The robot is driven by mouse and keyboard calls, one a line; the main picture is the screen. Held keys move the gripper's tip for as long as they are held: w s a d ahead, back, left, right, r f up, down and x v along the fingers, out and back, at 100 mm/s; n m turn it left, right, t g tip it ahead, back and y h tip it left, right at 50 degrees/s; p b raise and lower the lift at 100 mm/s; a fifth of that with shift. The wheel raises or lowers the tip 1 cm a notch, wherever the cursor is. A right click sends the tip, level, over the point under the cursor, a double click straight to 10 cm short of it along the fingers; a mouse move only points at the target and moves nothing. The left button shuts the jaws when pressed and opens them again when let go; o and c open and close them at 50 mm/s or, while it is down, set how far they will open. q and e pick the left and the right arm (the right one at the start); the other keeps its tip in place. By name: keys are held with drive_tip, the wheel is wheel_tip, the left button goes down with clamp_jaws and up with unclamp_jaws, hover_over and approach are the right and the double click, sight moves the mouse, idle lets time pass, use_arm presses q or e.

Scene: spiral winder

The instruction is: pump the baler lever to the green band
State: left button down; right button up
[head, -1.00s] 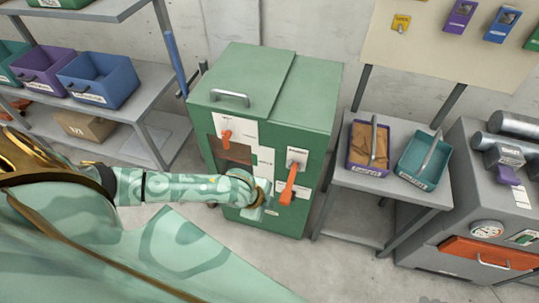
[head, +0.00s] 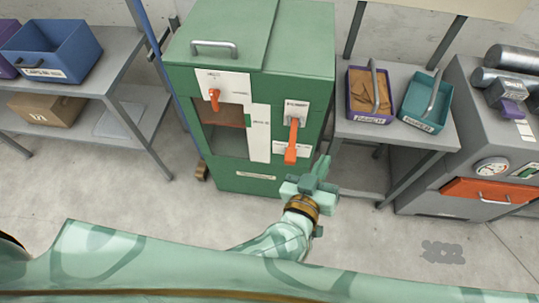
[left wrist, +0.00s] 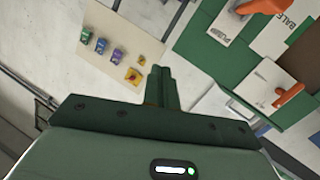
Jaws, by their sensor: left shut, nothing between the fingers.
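The green baler (head: 225,45) stands in the middle of the head view. Its orange lever (head: 292,142) hangs down from a white plate on the right of its front. A smaller orange handle (head: 214,98) sits on a plate at the upper left. A tall white strip (head: 259,135) between them carries a small green mark (head: 248,120). My left gripper (head: 321,168) is shut and empty, to the lower right of the lever and apart from it. Its closed fingers (left wrist: 160,76) show in the left wrist view, with an orange handle (left wrist: 288,95) at right. My right gripper is not in view.
A grey side table (head: 352,132) with a purple tray (head: 351,108) and a teal tray (head: 408,117) stands right of the baler. A grey machine (head: 425,190) with an orange drawer is at far right. A shelf (head: 125,60) with bins stands left. Bare floor lies in front.

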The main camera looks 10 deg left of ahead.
sight(291, 161)
use_arm(q)
drive_tip(key=a+f+g+y, duration=0.2)
drive_tip(key=a+f+y, duration=0.2)
drive_tip(key=a+y, duration=0.1)
drive_tip(key=shift+s+a+f, duration=0.25)
drive_tip(key=shift+a+f, duration=0.15)
drive_tip(key=shift+a, duration=0.35)
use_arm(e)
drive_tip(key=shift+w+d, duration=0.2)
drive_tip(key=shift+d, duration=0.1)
use_arm(q)
drive_tip(key=shift+w, duration=0.1)
